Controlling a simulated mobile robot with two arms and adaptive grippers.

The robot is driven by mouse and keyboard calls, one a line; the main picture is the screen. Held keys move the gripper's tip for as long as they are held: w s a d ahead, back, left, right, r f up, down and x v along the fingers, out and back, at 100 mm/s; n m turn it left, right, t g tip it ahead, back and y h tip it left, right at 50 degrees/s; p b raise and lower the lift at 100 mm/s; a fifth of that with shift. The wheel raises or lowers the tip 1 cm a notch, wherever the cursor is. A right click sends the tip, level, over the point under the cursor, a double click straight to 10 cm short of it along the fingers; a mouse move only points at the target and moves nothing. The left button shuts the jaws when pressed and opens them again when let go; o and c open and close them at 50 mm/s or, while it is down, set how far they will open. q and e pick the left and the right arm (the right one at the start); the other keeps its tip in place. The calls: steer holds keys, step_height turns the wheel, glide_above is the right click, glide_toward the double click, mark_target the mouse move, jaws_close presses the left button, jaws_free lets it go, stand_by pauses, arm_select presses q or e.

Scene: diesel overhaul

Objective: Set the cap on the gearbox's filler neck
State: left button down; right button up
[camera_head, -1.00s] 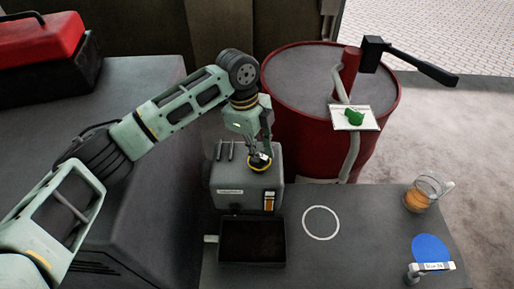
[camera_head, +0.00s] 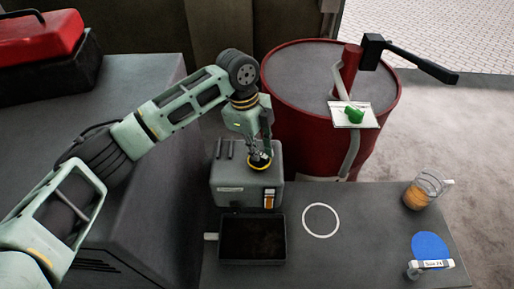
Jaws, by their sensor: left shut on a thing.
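The gearbox (camera_head: 231,190) is a grey box with a label and an orange-and-white gauge strip on its front. It stands on the dark table behind the black tray. My left gripper (camera_head: 260,155) points down over the right part of the gearbox top. It is shut on the cap (camera_head: 260,163), a dark disc with a yellow rim. The cap is at the gearbox top, and the filler neck is hidden beneath it. I cannot tell whether the cap touches the neck. My right gripper is not in view.
A black drip tray (camera_head: 223,256) lies in front of the gearbox. A white ring (camera_head: 334,230), a jug of amber liquid (camera_head: 418,196) and a blue disc (camera_head: 430,246) are to the right. A red drum (camera_head: 300,135) with a hand pump stands behind. The table around the ring is clear.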

arm_select(q)
steer(key=c, duration=1.7)
jaws_free()
steer(key=shift+f, duration=0.1)
steer(key=shift+o, duration=0.2)
step_height(320, 180, up, 12)
steer(key=a, duration=0.2)
steer(key=shift+w, duration=0.4)
